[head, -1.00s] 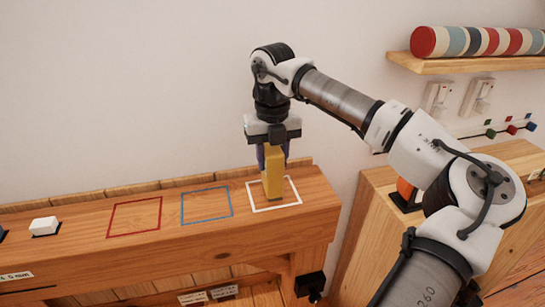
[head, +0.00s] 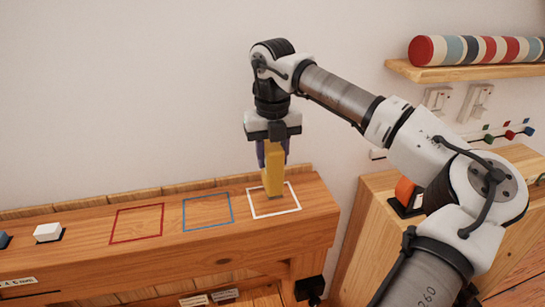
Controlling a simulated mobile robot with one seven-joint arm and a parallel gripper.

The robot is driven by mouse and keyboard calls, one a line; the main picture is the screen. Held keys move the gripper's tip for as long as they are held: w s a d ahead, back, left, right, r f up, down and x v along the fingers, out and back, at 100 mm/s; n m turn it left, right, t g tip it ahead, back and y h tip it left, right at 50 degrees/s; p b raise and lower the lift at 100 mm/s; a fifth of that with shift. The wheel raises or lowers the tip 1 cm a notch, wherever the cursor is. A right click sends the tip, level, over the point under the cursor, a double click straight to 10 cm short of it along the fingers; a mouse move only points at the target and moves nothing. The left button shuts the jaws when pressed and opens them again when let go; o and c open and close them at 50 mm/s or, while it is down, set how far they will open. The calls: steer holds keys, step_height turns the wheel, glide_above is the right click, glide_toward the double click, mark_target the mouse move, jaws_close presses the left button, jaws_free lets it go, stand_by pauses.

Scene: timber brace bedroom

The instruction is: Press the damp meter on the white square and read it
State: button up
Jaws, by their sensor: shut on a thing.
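My gripper (head: 273,148) points down over the right end of the wooden beam and is shut on the yellow damp meter (head: 273,168). The meter is upright with a slight tilt, and its lower end is inside the white square outline (head: 291,205). Its tip is at or just above the wood; I cannot tell whether it touches. No reading shows on the side of the meter that I see.
The beam (head: 254,239) also bears a blue square (head: 208,226), a red square (head: 137,239) and a white block (head: 48,232) to the left. A wooden cabinet (head: 350,245) stands at right. A shelf (head: 470,73) holds a striped roll (head: 480,46).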

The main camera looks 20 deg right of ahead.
mark_target(273, 144)
steer(key=shift+r+p, duration=1.15)
steer(key=shift+r, duration=0.95)
